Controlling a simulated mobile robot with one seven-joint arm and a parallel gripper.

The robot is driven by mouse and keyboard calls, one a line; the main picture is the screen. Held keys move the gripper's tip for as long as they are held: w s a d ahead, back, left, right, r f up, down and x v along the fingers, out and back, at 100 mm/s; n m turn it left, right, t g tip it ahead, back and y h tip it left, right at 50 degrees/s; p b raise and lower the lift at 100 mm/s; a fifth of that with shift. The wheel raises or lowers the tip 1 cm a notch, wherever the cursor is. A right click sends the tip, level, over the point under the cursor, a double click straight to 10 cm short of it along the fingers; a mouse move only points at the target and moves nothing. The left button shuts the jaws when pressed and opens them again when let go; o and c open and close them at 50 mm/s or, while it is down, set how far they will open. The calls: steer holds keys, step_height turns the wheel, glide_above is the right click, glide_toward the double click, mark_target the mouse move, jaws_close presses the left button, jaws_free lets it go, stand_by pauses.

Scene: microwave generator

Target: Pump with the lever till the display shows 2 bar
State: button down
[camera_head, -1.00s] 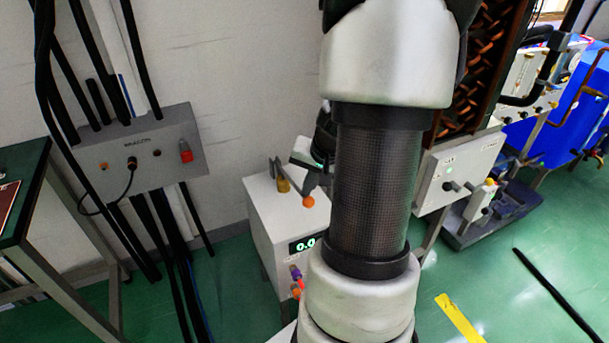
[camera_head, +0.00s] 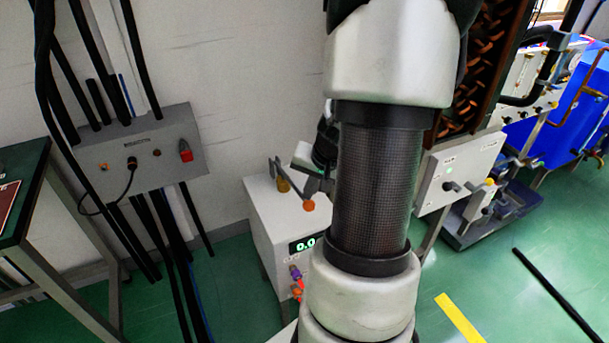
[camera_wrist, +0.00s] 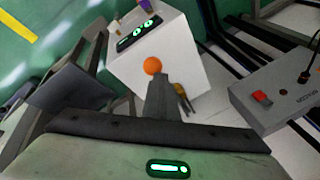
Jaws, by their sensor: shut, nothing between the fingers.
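The white pump box (camera_head: 262,228) stands on the floor against the wall, partly hidden behind my arm. Its display (camera_head: 300,246) shows green digits that look like 0.0, with the right end covered; the display (camera_wrist: 140,33) also shows in the wrist view. The lever ends in an orange knob (camera_head: 309,205), seen in the wrist view too (camera_wrist: 152,65). A brass fitting (camera_head: 283,185) sits on the box top by a dark bracket. My gripper (camera_head: 319,188) is shut and empty, just beside or above the knob; its fingers (camera_wrist: 157,82) appear close to it. Contact cannot be told.
A grey control box (camera_head: 140,158) with a red switch hangs on the wall at left, with black cables around it. A dark table (camera_head: 22,190) stands at the far left. A white panel (camera_head: 458,172) and blue machine (camera_head: 560,120) are at right. Green floor is open in front.

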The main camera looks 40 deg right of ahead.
mark_target(311, 204)
steer(key=shift+s+a+f, duration=0.1)
steer(key=shift+s+f, duration=0.25)
steer(key=shift+f, duration=0.4)
steer(key=shift+s+a+f, duration=0.1)
steer(key=shift+s+f, duration=0.25)
steer(key=shift+f, duration=0.35)
stand_by(1.3)
stand_by(0.4)
steer(key=w+d+r+p, duration=0.1)
steer(key=w+r+p, duration=0.3)
steer(key=r+p, duration=0.6)
steer(key=shift+w+r, duration=0.3)
stand_by(0.8)
steer(key=shift+d, duration=0.15)
steer(key=shift+w+d+r+p, duration=0.1)
steer(key=shift+w+r+p, duration=0.25)
steer(key=shift+r+p, duration=0.4)
steer(key=shift+w+d+r+p, duration=0.1)
steer(key=shift+w+r+p, duration=0.2)
steer(key=shift+r+p, duration=0.4)
steer(key=shift+w+r+p, duration=0.35)
steer(key=shift+r+p, duration=0.25)
steer(key=shift+r, duration=0.2)
